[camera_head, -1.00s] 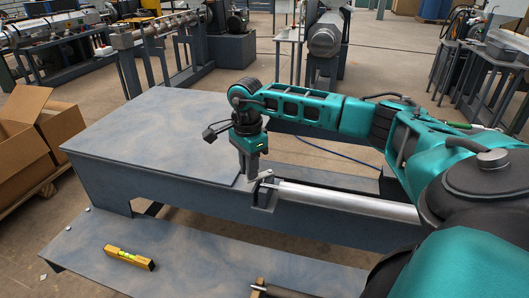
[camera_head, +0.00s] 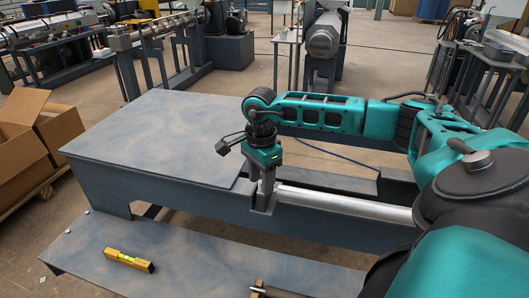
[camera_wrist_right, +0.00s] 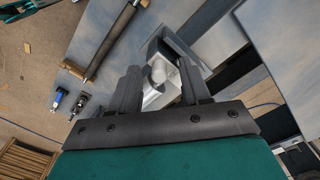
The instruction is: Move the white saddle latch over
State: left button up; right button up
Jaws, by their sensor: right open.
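My right gripper (camera_head: 264,200) points down at the saddle end of the silver cylinder (camera_head: 340,201), on the side of the blue-grey bench. In the right wrist view my right gripper (camera_wrist_right: 160,78) is open, with its two dark fingers apart. A pale, whitish-grey part (camera_wrist_right: 158,74), which looks like the saddle latch, lies between the fingers. I cannot tell whether either finger touches it. In the head view the gripper hides the latch. My left gripper is not clearly in view.
The bench top (camera_head: 160,130) is bare. A yellow spirit level (camera_head: 129,260) lies on the lower shelf (camera_head: 190,255). A dark rod with brown end supports (camera_wrist_right: 110,42) and small blue (camera_wrist_right: 58,98) and black (camera_wrist_right: 78,106) items show in the wrist view. Open cardboard boxes (camera_head: 35,140) stand at left.

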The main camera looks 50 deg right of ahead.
notch_tip(320, 180, up, 6)
jog(key=p, duration=0.4)
jog(key=shift+r, duration=0.1)
pick_arm(q)
notch_tip(320, 180, up, 4)
jog(key=shift+r, duration=0.2)
jog(key=shift+s+a+f+y, duration=0.3)
jog(key=shift+a+f, duration=0.15)
jog(key=shift+f, duration=0.15)
pick_arm(e)
notch_tip(320, 180, up, 13)
